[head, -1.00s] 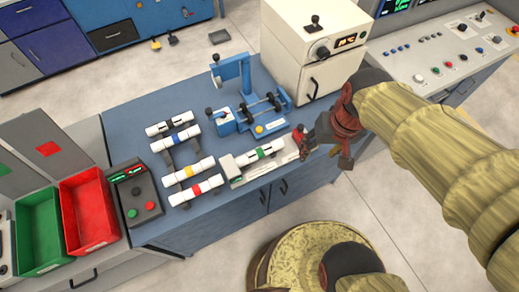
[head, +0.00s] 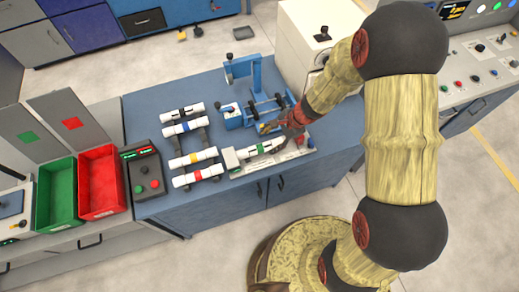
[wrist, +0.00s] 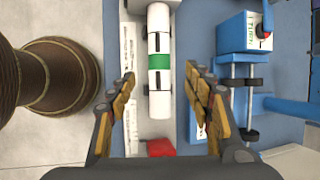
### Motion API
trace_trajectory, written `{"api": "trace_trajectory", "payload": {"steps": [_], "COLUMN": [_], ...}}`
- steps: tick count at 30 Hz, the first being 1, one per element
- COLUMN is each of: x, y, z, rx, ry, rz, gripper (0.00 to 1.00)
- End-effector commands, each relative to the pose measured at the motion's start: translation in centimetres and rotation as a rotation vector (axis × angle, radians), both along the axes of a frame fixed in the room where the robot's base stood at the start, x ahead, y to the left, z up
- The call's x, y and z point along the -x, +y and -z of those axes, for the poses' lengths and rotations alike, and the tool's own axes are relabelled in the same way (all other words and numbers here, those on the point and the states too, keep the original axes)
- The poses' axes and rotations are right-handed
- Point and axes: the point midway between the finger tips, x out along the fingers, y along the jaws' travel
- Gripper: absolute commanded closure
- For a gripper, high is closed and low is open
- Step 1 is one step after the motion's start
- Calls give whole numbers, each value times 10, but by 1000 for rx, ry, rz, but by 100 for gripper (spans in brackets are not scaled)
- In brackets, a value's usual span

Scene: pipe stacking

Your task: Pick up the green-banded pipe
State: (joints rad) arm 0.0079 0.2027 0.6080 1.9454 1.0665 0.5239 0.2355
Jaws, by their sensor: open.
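The green-banded pipe (head: 262,148) is white with dark rings and lies on a light fixture (head: 275,162) at the front of the blue bench. In the wrist view the pipe (wrist: 159,62) runs lengthwise in the middle, its green band in plain sight. My gripper (wrist: 158,85) is open, one finger on each side of the pipe, with gaps on both sides. In the head view my gripper (head: 287,137) is over the right part of the fixture, by the pipe's right end. I cannot tell its exact height above the pipe.
Pipes with black, blue, yellow and red bands lie on a rack (head: 203,133) to the left. A blue vise-like device (head: 258,100) stands close behind the fixture. A button box (head: 147,174), red bin (head: 103,190) and green bin (head: 56,205) are further left.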

Motion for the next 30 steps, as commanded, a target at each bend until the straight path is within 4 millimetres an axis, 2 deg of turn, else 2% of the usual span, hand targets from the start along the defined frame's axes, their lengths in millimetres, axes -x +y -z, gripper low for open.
{"api": "trace_trajectory", "payload": {"steps": [11, 19, 30], "x": [-4, -7, -8], "y": [12, 26, 29], "z": [33, 67, 72], "rx": [6, 6, 6], "ry": [7, 7, 5], "rz": [22, 21, 20], "gripper": [49, 49, 51]}}
